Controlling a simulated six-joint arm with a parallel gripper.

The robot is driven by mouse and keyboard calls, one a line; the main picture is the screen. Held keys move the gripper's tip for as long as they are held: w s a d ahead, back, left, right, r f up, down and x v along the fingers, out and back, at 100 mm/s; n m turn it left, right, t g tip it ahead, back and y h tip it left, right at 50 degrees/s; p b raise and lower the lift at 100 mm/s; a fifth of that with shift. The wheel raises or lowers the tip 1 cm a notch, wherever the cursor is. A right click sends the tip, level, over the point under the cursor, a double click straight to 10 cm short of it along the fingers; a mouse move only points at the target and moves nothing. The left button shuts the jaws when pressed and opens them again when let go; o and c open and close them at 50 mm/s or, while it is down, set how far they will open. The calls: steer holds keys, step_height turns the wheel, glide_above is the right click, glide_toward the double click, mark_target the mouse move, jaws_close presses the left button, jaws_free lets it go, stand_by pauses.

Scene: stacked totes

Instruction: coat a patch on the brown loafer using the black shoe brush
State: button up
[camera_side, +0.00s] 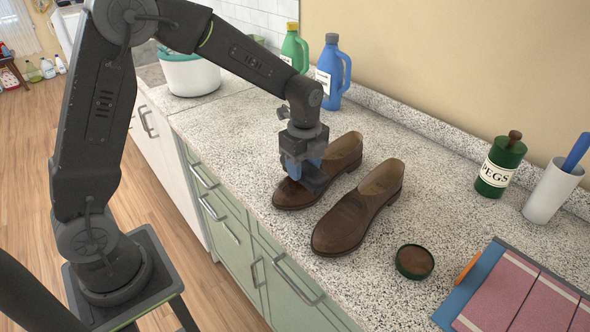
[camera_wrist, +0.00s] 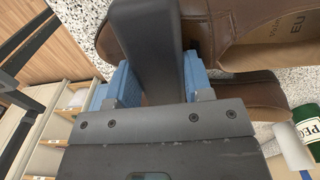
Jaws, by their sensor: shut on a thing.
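Two brown loafers stand side by side on the speckled counter, a left one (camera_side: 343,153) and a right one (camera_side: 349,218). My gripper (camera_side: 303,170) is over the toe of the left loafer. Its blue fingers are shut on the black shoe brush (camera_side: 317,184), which hangs low at that toe. I cannot tell whether the bristles touch the leather. In the wrist view the brush (camera_wrist: 147,45) stands between the blue fingers, with brown leather (camera_wrist: 238,25) behind and to the right. The bristle end is hidden there. A small round open tin of brown polish (camera_side: 415,262) sits right of the loafers.
A blue board with pink panels (camera_side: 520,292) lies at the right front. A green PEGS tin (camera_side: 499,168) and a white cup (camera_side: 551,190) stand at the right back. Blue (camera_side: 331,72) and green (camera_side: 294,48) bottles stand behind my arm. The counter's front edge is close left.

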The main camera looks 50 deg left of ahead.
steer(key=shift+w+f, duration=0.1)
steer(key=shift+w, duration=0.4)
step_height(320, 180, up, 3)
steer(key=shift+w+f, duration=0.1)
steer(key=shift+r, duration=3.05)
